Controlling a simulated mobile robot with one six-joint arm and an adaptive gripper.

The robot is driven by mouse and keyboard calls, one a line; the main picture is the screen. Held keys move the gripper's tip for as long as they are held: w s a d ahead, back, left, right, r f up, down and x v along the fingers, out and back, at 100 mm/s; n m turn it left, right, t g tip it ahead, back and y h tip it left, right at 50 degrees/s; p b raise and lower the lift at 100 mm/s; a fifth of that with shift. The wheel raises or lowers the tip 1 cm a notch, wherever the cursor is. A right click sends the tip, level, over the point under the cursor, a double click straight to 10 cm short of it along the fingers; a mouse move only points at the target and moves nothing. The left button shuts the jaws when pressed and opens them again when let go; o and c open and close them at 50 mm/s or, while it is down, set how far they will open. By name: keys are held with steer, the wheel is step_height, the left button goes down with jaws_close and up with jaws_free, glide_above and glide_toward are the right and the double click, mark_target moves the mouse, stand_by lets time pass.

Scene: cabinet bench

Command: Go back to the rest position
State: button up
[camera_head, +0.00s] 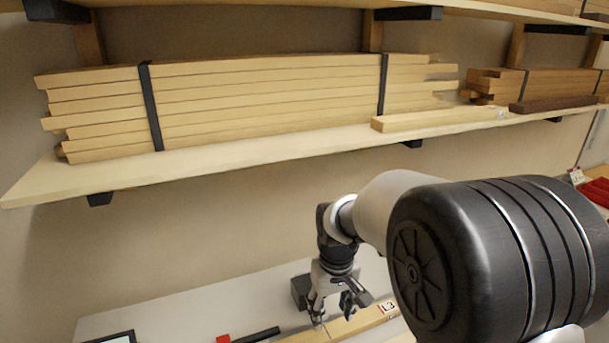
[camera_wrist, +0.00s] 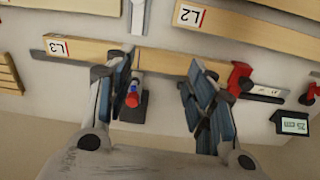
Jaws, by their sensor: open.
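My gripper (camera_head: 334,308) hangs low over the bench (camera_head: 160,312) in the head view, at the end of my bent arm. In the wrist view my gripper (camera_wrist: 160,75) is open, its two blue-grey fingers spread wide with nothing held between them. A light wooden board (camera_wrist: 165,63) labelled L3 passes behind the fingers. The same board (camera_head: 365,320) shows by the gripper in the head view. I cannot tell the gap between fingertips and board. My large black arm joint hides the right part of the bench.
A shelf (camera_head: 250,150) with strapped wood stacks (camera_head: 260,95) overhangs the bench at the back. The wrist view shows a board (camera_wrist: 250,30) labelled L2, a red clamp (camera_wrist: 238,78), a small display (camera_wrist: 293,124) and a dark device (camera_wrist: 132,113) with red and blue parts.

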steer(key=s+d+r+m+t+b, duration=0.1)
steer(key=s+d+r+t, duration=0.15)
steer(key=s+r, duration=0.45)
steer(key=s+d+r+m+t+b, duration=0.1)
steer(key=s+d+r+m+b, duration=0.2)
steer(key=s, duration=0.8)
steer(key=s+d+f, duration=0.1)
steer(key=s+d, duration=0.1)
steer(key=s, duration=0.6)
steer(key=shift+d+f, duration=0.2)
steer(key=shift+d, duration=0.2)
steer(key=shift+w+t, duration=0.1)
steer(key=shift+t, duration=0.15)
